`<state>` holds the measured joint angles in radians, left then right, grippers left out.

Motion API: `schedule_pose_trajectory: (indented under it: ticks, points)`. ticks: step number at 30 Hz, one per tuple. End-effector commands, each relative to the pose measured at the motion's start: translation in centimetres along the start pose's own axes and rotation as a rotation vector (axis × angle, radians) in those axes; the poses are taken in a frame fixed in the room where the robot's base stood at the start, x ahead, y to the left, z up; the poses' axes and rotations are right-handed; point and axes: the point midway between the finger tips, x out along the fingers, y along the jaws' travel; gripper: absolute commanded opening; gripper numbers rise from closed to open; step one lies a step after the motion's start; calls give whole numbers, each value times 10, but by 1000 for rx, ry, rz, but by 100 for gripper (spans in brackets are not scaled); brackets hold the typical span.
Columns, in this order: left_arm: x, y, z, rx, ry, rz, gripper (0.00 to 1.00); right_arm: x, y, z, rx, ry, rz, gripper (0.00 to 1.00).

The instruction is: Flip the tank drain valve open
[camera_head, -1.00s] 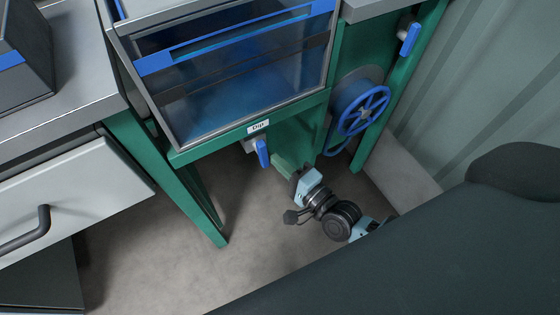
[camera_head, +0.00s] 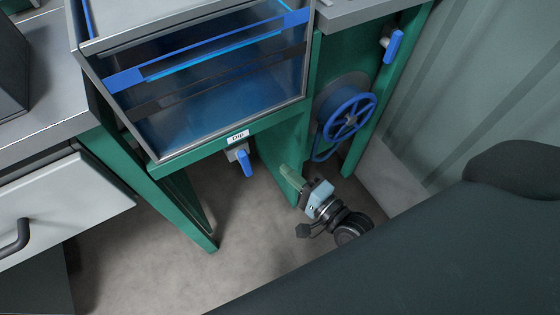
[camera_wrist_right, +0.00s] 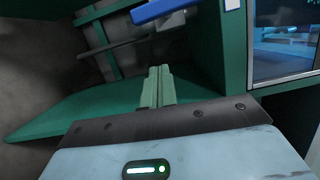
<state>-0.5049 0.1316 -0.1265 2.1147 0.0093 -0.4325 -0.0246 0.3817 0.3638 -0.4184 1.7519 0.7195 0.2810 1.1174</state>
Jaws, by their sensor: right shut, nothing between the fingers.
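The glass-fronted tank (camera_head: 215,80) bears a "Dip" label (camera_head: 237,136). Under the label is a drain valve with a blue lever handle (camera_head: 245,163) on a grey body. The lever hangs mostly downward, its lower end leaning slightly right. My right gripper (camera_head: 290,177) is just right of the lever and a little lower, apart from it, with its green fingers shut and empty. In the right wrist view the shut fingers (camera_wrist_right: 157,85) point toward the area below the blue lever (camera_wrist_right: 157,10), with a gap between. My left gripper is not in view.
A blue handwheel (camera_head: 347,117) stands right of the tank, close above my right gripper. Another blue-handled valve (camera_head: 393,46) is on the green post at top right. A green leg (camera_head: 180,200) stands left of the valve. A white drawer (camera_head: 60,210) is at left.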

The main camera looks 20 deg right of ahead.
Motion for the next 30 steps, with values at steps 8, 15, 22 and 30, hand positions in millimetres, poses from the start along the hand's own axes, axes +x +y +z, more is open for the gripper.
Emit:
schedule_pose_trajectory:
  ticks: [8, 15, 22, 30]
  points:
    - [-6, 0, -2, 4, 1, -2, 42, -47, -2, 0, 1, -1, 1, 0]
    - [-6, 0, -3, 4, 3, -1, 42, -60, -2, 0, 2, 0, -1, 0]
    - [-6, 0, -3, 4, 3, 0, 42, -60, -2, 0, 2, 0, -1, 0]
    - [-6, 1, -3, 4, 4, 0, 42, -60, -2, 0, 1, 0, -1, 0]
